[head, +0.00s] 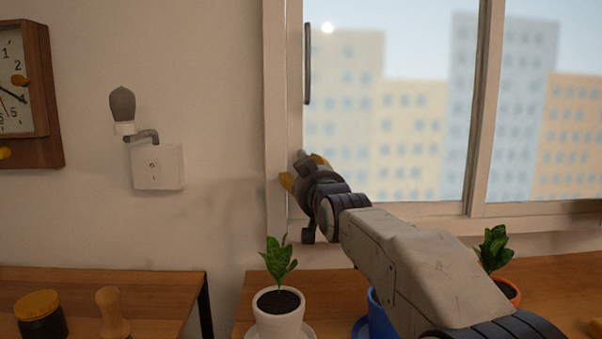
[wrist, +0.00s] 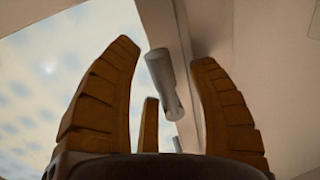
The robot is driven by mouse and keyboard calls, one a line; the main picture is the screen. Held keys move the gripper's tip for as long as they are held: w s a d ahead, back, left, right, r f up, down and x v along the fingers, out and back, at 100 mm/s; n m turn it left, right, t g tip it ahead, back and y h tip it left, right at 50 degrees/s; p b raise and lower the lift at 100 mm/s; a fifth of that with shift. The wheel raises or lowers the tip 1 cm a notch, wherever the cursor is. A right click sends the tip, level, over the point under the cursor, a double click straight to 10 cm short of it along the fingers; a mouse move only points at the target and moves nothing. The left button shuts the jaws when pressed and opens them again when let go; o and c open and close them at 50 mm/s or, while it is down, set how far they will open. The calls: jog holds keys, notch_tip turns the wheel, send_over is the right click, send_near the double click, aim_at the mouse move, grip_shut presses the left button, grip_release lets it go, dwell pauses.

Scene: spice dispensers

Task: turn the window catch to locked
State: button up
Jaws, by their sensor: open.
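The window catch (wrist: 160,72) is a grey, rounded lever on the window frame, seen in the wrist view between my finger tips. Its grey tip (head: 301,155) shows just past my gripper in the head view; the rest is hidden there. My gripper (head: 304,171) is at the lower left of the window frame. Its yellow-brown fingers are open around the catch, with visible gaps on both sides in the wrist view (wrist: 165,54). I cannot tell whether the catch is locked.
A dark vertical handle (head: 308,63) is on the window frame above my gripper. A white-potted plant (head: 279,312) stands below on the wooden table, with a blue pot (head: 378,318) beside it.

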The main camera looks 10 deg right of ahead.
jog(key=shift+w, duration=0.25)
jog(key=shift+o, duration=0.2)
jog(key=shift+s, duration=0.1)
grip_shut()
